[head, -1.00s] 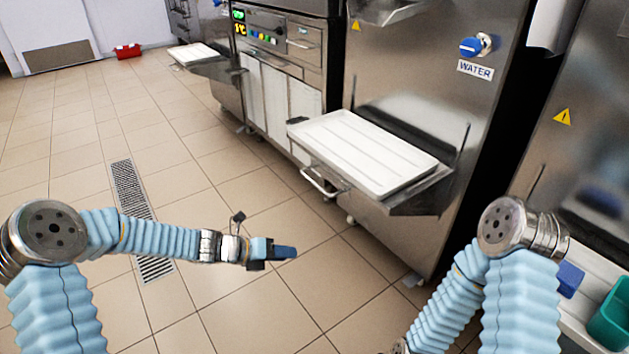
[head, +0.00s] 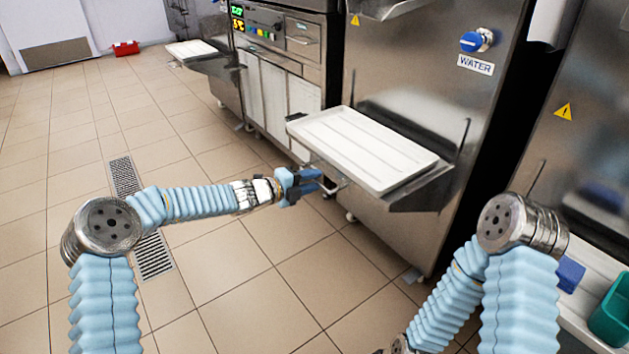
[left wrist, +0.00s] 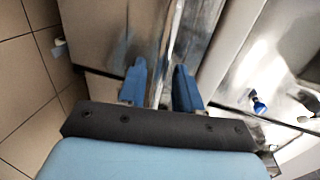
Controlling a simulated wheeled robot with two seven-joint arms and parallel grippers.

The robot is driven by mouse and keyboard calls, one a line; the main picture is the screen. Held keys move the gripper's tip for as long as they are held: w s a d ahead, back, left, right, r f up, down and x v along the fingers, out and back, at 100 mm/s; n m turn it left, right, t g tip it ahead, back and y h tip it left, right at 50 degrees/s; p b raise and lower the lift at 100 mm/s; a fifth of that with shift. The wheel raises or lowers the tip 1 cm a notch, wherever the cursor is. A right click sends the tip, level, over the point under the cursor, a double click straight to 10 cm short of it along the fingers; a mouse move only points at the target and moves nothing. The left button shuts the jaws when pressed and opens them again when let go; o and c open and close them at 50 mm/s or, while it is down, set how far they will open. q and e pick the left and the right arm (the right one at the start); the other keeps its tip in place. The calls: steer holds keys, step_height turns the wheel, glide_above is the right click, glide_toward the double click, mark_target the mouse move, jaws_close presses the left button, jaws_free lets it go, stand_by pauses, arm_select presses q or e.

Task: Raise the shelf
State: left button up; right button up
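The shelf (head: 425,190) is a metal fold-out ledge on the front of the steel machine. It lies level, with a white tray (head: 362,148) on it. Its bar handle (head: 333,187) sticks out at the front left edge. My left gripper (head: 320,182) is at this handle, fingers pointing toward it. In the left wrist view, the two blue fingers (left wrist: 160,85) are apart, with a shiny metal edge (left wrist: 170,40) running between them. I cannot tell whether they touch it. My right gripper is out of view; only its arm shows at the lower right.
The steel machine (head: 420,90) with a blue water knob (head: 474,42) stands behind the shelf. Another machine with a shelf and tray (head: 190,49) stands farther back. A teal bin (head: 610,325) is at the lower right. The tiled floor at left is clear, with drain grates (head: 124,177).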

arm_select(q)
steer(key=shift+w+d+f, duration=0.1)
steer(key=shift+w+d, duration=0.25)
steer(key=shift+d, duration=0.25)
jaws_close()
